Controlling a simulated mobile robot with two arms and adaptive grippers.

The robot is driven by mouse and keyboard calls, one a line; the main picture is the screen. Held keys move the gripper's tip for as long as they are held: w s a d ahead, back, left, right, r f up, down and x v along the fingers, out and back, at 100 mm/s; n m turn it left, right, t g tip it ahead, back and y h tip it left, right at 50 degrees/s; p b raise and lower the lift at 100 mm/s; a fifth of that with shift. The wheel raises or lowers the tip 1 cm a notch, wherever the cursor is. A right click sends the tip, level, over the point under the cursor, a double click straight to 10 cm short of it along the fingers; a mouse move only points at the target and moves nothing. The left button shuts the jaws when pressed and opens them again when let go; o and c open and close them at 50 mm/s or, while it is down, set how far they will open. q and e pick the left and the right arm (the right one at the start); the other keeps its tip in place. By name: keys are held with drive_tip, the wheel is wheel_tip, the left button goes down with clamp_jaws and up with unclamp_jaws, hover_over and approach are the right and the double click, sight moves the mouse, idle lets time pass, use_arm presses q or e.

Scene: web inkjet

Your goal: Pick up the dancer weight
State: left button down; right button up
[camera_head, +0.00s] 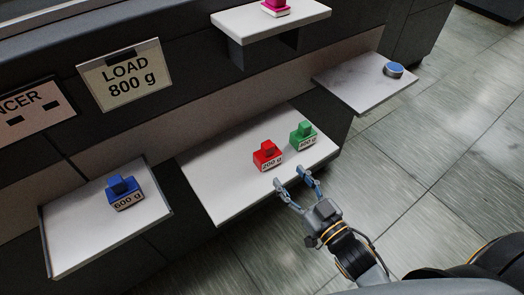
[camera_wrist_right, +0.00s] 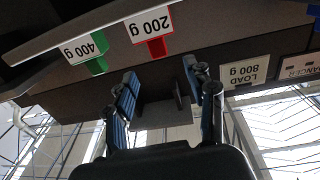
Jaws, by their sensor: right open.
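A red weight marked 200 g (camera_head: 267,156) and a green weight (camera_head: 303,136) stand side by side on the white middle shelf (camera_head: 215,190). In the right wrist view the green one's label (camera_wrist_right: 86,48) reads 400 g. A blue weight marked 600 g (camera_head: 124,193) stands on the left shelf (camera_head: 65,245). A pink weight (camera_head: 276,6) on the upper shelf is partly cut off. My right gripper (camera_head: 293,178) is open and empty at the middle shelf's front edge, just in front of the red weight, not touching it. My left gripper is not in view.
A sign (camera_head: 124,75) reads LOAD 800 g; a second sign (camera_head: 32,112) ending in NCER is cut off. A round blue-topped piece (camera_head: 393,70) sits on the right shelf (camera_head: 350,90). The upper shelf (camera_head: 250,24) overhangs behind. Tiled floor at right is clear.

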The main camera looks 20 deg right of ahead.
sight(271, 152)
drive_tip(key=x, duration=0.6)
drive_tip(key=shift+w+p, duration=0.3)
drive_tip(key=p+x, duration=0.1)
drive_tip(key=x, duration=0.4)
drive_tip(key=shift+d+f, duration=0.1)
drive_tip(key=shift+f, duration=0.1)
drive_tip(key=shift+w, duration=0.2)
drive_tip(key=shift+c, duration=0.2)
clamp_jaws()
